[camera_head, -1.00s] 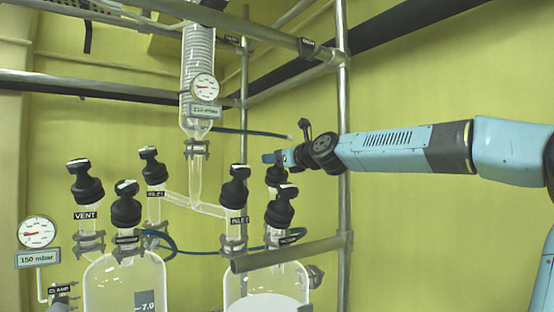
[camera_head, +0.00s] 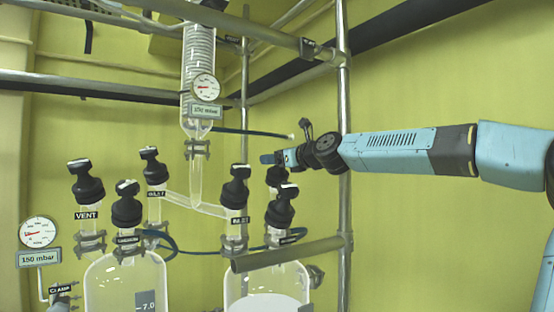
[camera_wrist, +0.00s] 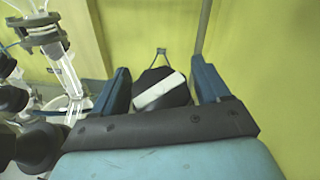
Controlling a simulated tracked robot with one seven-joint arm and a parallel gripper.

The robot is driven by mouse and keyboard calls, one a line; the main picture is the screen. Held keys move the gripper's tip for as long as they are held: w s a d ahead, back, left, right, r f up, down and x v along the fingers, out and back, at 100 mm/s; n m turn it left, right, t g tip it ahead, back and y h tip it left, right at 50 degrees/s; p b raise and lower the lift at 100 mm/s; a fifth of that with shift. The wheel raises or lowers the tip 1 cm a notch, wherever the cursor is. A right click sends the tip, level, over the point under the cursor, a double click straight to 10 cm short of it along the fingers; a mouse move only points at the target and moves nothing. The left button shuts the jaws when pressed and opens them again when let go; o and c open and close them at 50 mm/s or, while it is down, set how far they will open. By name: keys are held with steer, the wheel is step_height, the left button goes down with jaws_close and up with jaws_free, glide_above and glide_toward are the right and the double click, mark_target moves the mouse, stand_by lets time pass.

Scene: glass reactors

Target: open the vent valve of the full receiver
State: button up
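The right receiver (camera_head: 236,289) is a glass vessel with a pale liquid surface inside. Its front valve (camera_head: 280,210) and left valve (camera_head: 235,190), labelled INLET, have black knobs. A third black valve knob (camera_head: 275,176) stands behind them, its label hidden. My gripper (camera_head: 267,158) is at the top of this rear knob. In the wrist view, my gripper (camera_wrist: 160,68) is open, one finger on each side of a black knob (camera_wrist: 180,97) with a white bar on top. Whether the fingers touch it, I cannot tell. The left receiver (camera_head: 105,285) has a valve labelled VENT (camera_head: 87,190).
A glass column (camera_head: 197,70) with a pressure gauge (camera_head: 205,87) hangs above the receivers. A metal post (camera_head: 344,150) stands just behind my arm, and a horizontal rail (camera_head: 285,255) crosses in front of the right receiver. Another gauge (camera_head: 38,232) reads 150 mbar at left.

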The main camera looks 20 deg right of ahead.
steer(key=shift+d, duration=0.1)
steer(key=shift+v, duration=6.9)
